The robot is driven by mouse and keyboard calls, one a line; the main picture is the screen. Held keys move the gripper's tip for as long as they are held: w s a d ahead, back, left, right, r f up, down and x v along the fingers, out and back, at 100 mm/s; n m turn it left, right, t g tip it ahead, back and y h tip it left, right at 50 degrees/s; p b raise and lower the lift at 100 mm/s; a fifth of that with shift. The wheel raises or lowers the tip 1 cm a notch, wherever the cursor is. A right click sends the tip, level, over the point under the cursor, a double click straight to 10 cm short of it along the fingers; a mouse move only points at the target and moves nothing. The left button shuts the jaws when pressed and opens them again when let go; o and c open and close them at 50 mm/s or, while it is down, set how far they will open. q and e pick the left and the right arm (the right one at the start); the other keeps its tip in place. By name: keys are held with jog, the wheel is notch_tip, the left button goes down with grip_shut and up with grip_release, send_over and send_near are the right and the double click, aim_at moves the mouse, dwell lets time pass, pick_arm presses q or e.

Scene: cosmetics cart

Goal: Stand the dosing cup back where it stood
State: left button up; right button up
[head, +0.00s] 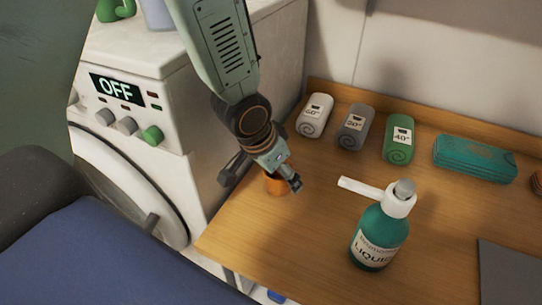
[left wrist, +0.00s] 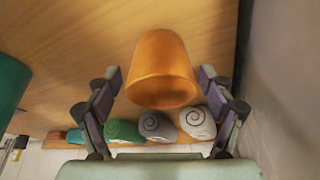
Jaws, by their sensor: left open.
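The orange dosing cup (head: 277,186) is at the wooden tabletop near its left edge, partly hidden behind my left gripper in the head view. The cup also shows in the left wrist view (left wrist: 160,65), between the two fingers. My left gripper (head: 264,177) is open, with one finger on each side of the cup. In the left wrist view (left wrist: 161,100) a gap shows between the cup and each finger. I cannot tell whether the cup's base rests fully on the wood. My right gripper is not in view.
A teal pump bottle (head: 378,238) stands right of the cup. Rolled towels, white (head: 314,115), grey (head: 354,126) and green (head: 398,138), lie along the back, with a folded teal towel (head: 474,158). A white washing machine (head: 135,130) stands left.

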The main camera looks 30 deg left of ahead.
pick_arm(q)
jog(key=b+v, duration=0.1)
jog(key=v, duration=1)
jog(key=shift+f, duration=0.15)
